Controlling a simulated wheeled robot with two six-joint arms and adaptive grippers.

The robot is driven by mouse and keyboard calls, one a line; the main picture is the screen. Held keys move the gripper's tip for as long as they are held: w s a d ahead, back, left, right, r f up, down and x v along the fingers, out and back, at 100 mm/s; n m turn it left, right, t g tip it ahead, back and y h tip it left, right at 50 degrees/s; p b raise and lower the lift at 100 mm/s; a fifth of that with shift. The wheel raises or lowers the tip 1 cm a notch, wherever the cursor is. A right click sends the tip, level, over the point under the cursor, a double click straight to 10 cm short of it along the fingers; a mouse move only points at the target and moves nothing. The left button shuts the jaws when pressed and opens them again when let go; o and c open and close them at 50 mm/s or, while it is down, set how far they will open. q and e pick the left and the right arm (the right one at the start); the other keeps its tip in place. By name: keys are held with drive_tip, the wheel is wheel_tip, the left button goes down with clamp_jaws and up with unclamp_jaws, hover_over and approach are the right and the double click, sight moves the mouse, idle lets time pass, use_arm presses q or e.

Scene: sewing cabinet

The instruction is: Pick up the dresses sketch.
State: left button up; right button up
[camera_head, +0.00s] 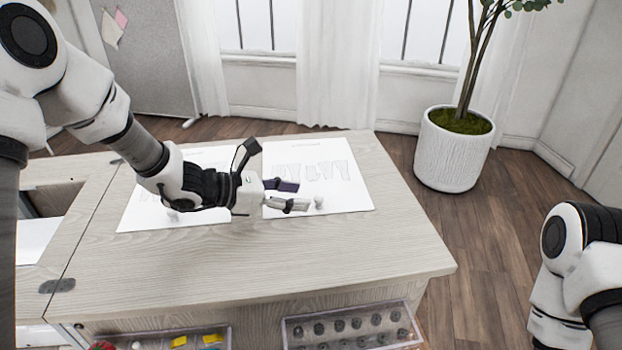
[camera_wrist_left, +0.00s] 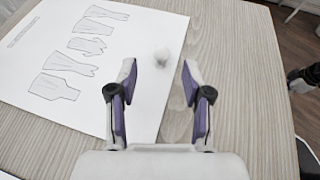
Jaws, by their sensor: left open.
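Two white paper sheets lie flat on the wooden cabinet top. The right sheet (camera_head: 345,195) carries drawn garment shapes; in the left wrist view these outlines show clearly on the sheet (camera_wrist_left: 100,55). The left sheet (camera_head: 140,215) is partly hidden by my left arm, and I cannot tell which sheet is the dresses sketch. My left gripper (camera_head: 300,195) is open and empty, above the right sheet near its front edge. In the left wrist view, the open fingers (camera_wrist_left: 160,90) point toward the sheet's edge. My right gripper is out of view.
A small white ball (camera_head: 319,201) rests on the right sheet by the fingertips. Another small white ball (camera_head: 172,215) is on the left sheet. The cabinet top's front (camera_head: 230,275) is bare. Open trays (camera_head: 350,328) hang below the front edge. A potted tree (camera_head: 453,150) stands behind right.

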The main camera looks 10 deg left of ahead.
sight(316, 197)
use_arm(q)
drive_tip(key=x, duration=0.6)
drive_tip(key=shift+d+b, duration=0.15)
drive_tip(key=shift+b, duration=0.2)
clamp_jaws()
drive_tip(key=shift+r, duration=0.15)
